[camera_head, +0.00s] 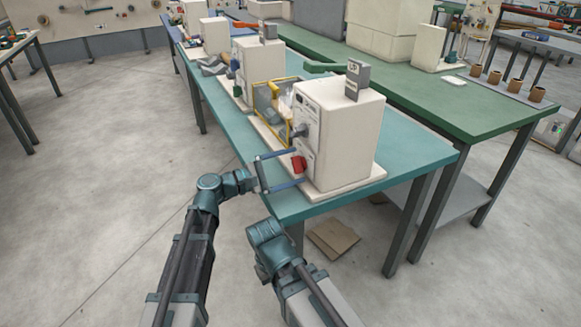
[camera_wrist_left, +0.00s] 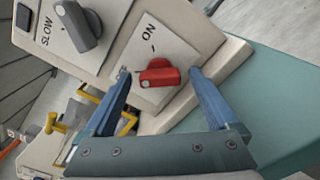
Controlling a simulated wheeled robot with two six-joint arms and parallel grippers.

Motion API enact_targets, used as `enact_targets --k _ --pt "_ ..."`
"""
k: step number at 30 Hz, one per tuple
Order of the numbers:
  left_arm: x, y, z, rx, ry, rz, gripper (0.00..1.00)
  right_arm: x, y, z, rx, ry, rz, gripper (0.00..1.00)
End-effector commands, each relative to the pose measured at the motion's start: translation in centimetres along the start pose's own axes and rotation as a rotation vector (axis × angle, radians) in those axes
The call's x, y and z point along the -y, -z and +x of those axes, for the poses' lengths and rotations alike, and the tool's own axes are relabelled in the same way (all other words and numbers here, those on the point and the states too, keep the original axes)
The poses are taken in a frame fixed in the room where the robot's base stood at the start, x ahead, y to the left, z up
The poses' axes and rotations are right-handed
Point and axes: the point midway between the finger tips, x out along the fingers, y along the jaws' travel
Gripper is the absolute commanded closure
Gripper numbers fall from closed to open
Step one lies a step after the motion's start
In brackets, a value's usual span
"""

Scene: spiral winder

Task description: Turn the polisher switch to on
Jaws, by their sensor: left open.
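The cream machine box (camera_head: 352,125) stands at the near end of the teal bench. Its red switch (camera_head: 299,163) is low on the front panel. In the left wrist view the red switch (camera_wrist_left: 159,73) sits below an "ON" label (camera_wrist_left: 149,35) and mark. My left gripper (camera_head: 300,166) is open, with its blue fingers reaching to the panel. In the left wrist view the fingers of the left gripper (camera_wrist_left: 160,75) are on either side of the switch, with gaps visible. I cannot tell whether they touch the panel. My right arm shows at the lower middle, but its gripper does not.
A grey dial (camera_wrist_left: 78,25) with a "SLOW" label is on the panel beside the switch. A yellow-framed unit (camera_head: 270,105) and more cream boxes stand farther along the teal bench (camera_head: 425,147). Flat cardboard (camera_head: 332,239) lies on the floor below. The floor at left is clear.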

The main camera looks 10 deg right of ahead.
Motion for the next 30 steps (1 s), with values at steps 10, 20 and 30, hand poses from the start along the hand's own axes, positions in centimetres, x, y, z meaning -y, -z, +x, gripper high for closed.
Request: enact_targets --k 10,20,30 --pt "0.0 0.01 -0.04 0.0 0.0 0.0 0.56 0.0 0.0 0.0 0.0 0.0 0.0 1.0" --pt "0.02 0.0 -0.06 0.0 0.001 0.005 0.93 0.0 0.0 0.0 0.0 0.0 0.0 1.0" --pt "0.05 0.01 -0.07 0.0 0.001 0.146 0.93 0.0 0.0 0.02 0.0 0.0 0.0 1.0"
